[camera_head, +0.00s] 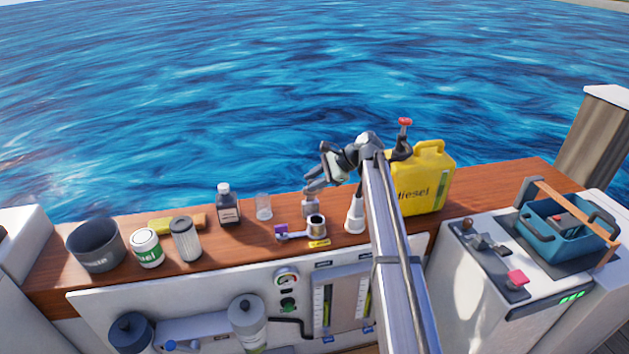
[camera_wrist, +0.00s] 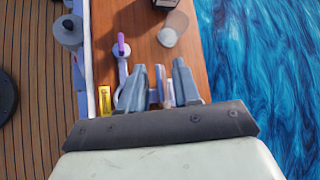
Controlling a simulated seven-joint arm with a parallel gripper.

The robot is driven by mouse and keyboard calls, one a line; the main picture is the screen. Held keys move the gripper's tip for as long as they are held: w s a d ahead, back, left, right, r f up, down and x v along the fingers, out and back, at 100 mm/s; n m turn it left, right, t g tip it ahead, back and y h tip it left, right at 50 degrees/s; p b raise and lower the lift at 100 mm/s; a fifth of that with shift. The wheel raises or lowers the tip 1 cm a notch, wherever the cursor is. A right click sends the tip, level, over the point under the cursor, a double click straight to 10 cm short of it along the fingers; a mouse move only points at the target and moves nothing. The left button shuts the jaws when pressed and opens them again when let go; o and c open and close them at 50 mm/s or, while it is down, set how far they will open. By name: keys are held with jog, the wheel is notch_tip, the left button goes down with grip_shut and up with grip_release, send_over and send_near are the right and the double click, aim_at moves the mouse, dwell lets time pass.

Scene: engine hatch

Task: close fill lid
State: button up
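The fill neck (camera_head: 316,224) is a short metal collar standing on the wooden counter, with its dark opening showing. Its lid (camera_head: 281,231), with a purple tab, lies swung out to the left, joined to the neck by a pale arm. In the wrist view the purple tab (camera_wrist: 121,38) stands up ahead of my fingers. My gripper (camera_head: 311,207) is just behind and above the neck. In the wrist view my gripper (camera_wrist: 158,82) has its fingers apart; pale parts show between them, which I cannot identify. The neck is mostly hidden there.
A clear cup (camera_head: 264,207) and a dark bottle (camera_head: 228,204) stand left of my gripper. A white funnel-like piece (camera_head: 355,217) and a yellow diesel can (camera_head: 422,181) stand right. A filter (camera_head: 186,239), green-white can (camera_head: 146,248) and dark bucket (camera_head: 96,245) line the left.

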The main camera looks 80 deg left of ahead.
jog(key=shift+c, duration=0.4)
grip_shut()
dwell(0.9)
